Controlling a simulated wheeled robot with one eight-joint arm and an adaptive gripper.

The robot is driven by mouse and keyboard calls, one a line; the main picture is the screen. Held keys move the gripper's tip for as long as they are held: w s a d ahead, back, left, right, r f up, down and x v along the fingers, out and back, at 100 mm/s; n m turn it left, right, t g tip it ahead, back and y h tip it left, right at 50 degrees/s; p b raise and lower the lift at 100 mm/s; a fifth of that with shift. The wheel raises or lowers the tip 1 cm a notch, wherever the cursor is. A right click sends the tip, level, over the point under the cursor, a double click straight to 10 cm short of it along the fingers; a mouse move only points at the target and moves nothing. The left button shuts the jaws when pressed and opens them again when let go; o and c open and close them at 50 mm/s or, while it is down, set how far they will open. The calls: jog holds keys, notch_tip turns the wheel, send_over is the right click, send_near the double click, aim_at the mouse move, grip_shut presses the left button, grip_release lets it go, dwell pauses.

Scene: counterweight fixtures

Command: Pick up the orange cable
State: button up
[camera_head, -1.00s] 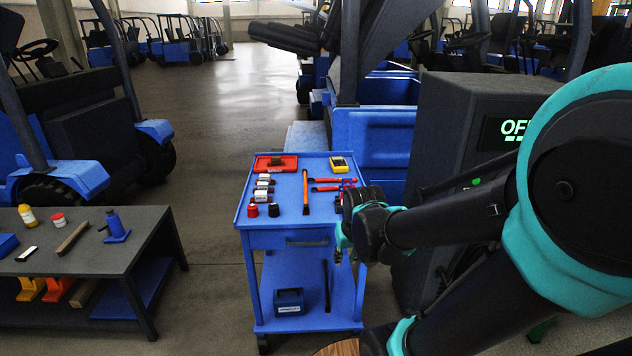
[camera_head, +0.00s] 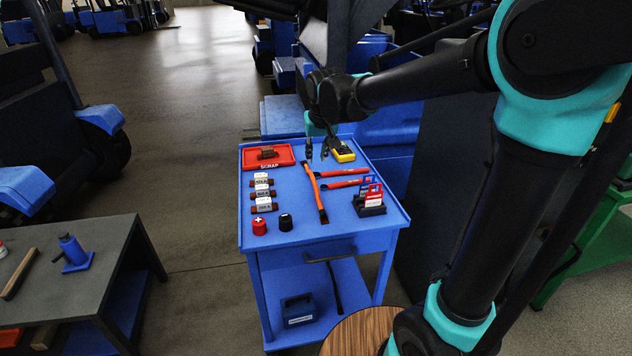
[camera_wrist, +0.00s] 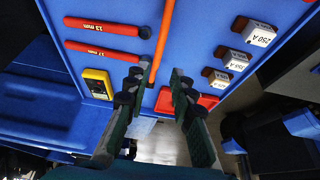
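A long orange strip (camera_head: 316,192) lies lengthwise on the blue cart top, between the fuses and the red wrenches. I cannot tell for sure which is the orange cable. My gripper (camera_head: 316,153) is above the far part of the cart, near the strip's far end. In the wrist view my gripper (camera_wrist: 161,76) is open, its fingers apart around the line of the thick bar's end, with no held object visible.
The cart (camera_head: 350,235) also bears a red scrap tray (camera_head: 282,164), a yellow meter (camera_head: 344,154), red wrenches (camera_head: 345,183), labelled fuses (camera_head: 262,194), a red cap (camera_head: 259,226) and a black cap (camera_head: 286,222). A dark workbench (camera_head: 100,255) stands to the left.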

aim_at(313, 177)
jog(key=x, duration=0.9)
jog(key=shift+w+f, duration=0.15)
jog(key=shift+f, duration=0.05)
jog(key=x, duration=0.4)
jog(key=shift+w+a+r, duration=0.15)
jog(key=shift+w+r, duration=0.1)
jog(key=shift+w, duration=0.1)
jog(key=shift+w+f, duration=0.2)
jog(key=shift+f, duration=0.4)
grip_shut()
